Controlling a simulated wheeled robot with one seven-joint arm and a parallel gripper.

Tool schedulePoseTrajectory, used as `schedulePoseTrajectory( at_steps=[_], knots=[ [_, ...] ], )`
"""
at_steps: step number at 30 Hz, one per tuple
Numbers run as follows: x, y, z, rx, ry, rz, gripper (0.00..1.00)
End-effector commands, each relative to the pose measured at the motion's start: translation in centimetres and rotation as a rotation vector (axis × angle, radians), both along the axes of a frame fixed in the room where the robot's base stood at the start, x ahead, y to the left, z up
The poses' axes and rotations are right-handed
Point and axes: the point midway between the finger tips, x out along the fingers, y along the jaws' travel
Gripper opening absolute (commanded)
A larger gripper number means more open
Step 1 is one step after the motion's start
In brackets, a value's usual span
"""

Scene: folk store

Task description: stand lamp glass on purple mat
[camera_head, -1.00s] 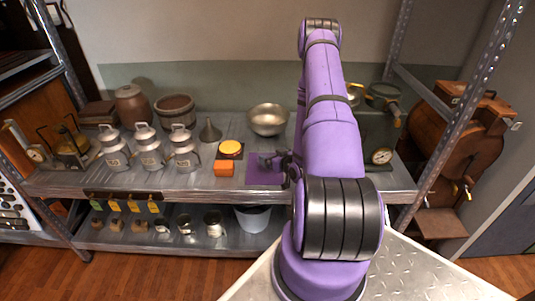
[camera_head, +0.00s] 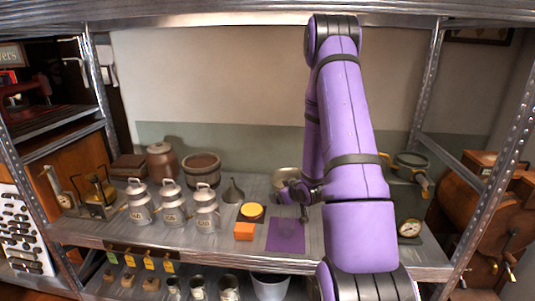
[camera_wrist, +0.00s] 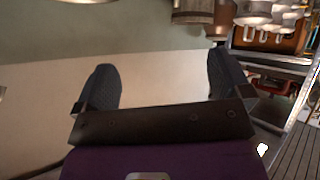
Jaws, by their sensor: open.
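The purple mat (camera_head: 286,236) lies flat on the upper shelf, right of the orange block. A faint paler patch shows on it, but I cannot tell whether this is clear glass. I cannot make out the lamp glass for certain in either view. My gripper (camera_head: 290,192) is above and behind the mat in the head view, partly merged with my dark wrist. In the wrist view my gripper (camera_wrist: 163,82) has its two dark fingers wide apart.
Left of the mat are an orange block (camera_head: 244,231), a yellow-topped disc (camera_head: 252,211), a funnel (camera_head: 233,190) and several milk cans (camera_head: 206,211). A metal bowl (camera_head: 286,177) stands behind, partly hidden by my arm. A dial gauge (camera_head: 410,229) is at the right.

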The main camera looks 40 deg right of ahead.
Motion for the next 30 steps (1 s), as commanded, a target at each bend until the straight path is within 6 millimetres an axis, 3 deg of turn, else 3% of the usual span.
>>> schedulePoseTrajectory(
  at_steps=[1, 6, 14, 23, 30],
  knots=[
    [0.7, 0.7, 2.0, -0.014, 0.016, 0.007, 0.96],
    [1.9, 3.1, 7.1, -0.037, 0.092, 0.009, 0.96],
    [1.6, 7.9, 14.8, -0.045, 0.188, -0.004, 0.96],
    [-1.6, 14.5, 22.7, -0.015, 0.279, -0.017, 0.96],
    [-6.5, 20.1, 27.8, 0.037, 0.344, -0.011, 0.96]
  ],
)
